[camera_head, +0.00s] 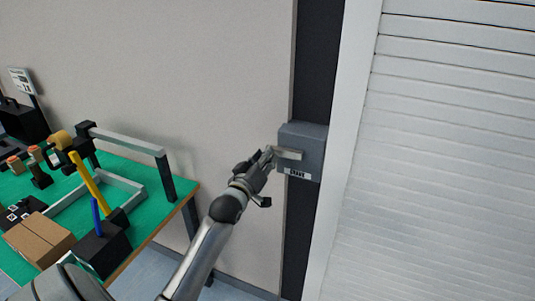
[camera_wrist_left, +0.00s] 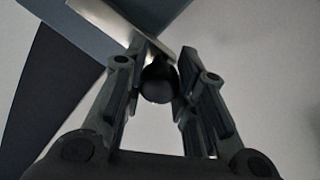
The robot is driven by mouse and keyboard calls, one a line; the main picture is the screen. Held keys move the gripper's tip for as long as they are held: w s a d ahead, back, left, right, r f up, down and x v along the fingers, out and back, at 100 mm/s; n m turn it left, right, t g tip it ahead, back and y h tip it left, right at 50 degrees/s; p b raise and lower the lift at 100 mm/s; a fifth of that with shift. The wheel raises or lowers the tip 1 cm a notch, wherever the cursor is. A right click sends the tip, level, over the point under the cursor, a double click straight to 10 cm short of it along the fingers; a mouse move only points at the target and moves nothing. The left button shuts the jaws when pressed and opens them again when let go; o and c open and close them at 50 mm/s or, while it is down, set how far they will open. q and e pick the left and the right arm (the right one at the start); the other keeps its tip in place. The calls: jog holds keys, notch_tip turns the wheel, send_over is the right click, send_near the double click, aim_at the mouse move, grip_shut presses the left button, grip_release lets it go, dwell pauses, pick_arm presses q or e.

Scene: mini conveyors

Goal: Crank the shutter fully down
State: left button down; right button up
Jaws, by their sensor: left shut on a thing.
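The crank box (camera_head: 316,146), grey and labelled "CRANK", is mounted on a dark vertical post beside the shutter. Its light metal crank arm (camera_head: 288,153) points left from the box; it also shows in the left wrist view (camera_wrist_left: 115,22). My left gripper (camera_head: 264,160) is at the arm's outer end. In the left wrist view, its fingers (camera_wrist_left: 160,82) are shut around the dark round crank knob (camera_wrist_left: 159,84). The knob is hidden by the fingers in the head view. The white slatted shutter (camera_head: 440,160) fills the right side; its lower edge is out of view. My right gripper is not in view.
A green-topped table (camera_head: 150,196) stands at the left with a cardboard box (camera_head: 40,239), a dark holder (camera_head: 103,248) with blue and yellow items, and a metal frame. A plain wall (camera_head: 200,70) lies behind. Floor shows between table and post.

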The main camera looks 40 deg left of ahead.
pick_arm(q)
jog(key=w+d+f+n+p, duration=0.1)
jog(key=d+f+n, duration=0.4)
jog(key=n, duration=0.7)
jog(key=shift+d+f+n, duration=0.15)
jog(key=shift+f+n, duration=0.25)
jog(key=shift+f, duration=0.85)
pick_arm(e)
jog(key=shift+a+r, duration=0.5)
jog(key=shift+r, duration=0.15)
pick_arm(q)
jog(key=shift+w, duration=0.1)
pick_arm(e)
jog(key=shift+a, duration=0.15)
pick_arm(q)
jog(key=c, duration=1.1)
grip_release()
jog(key=shift+c, duration=0.2)
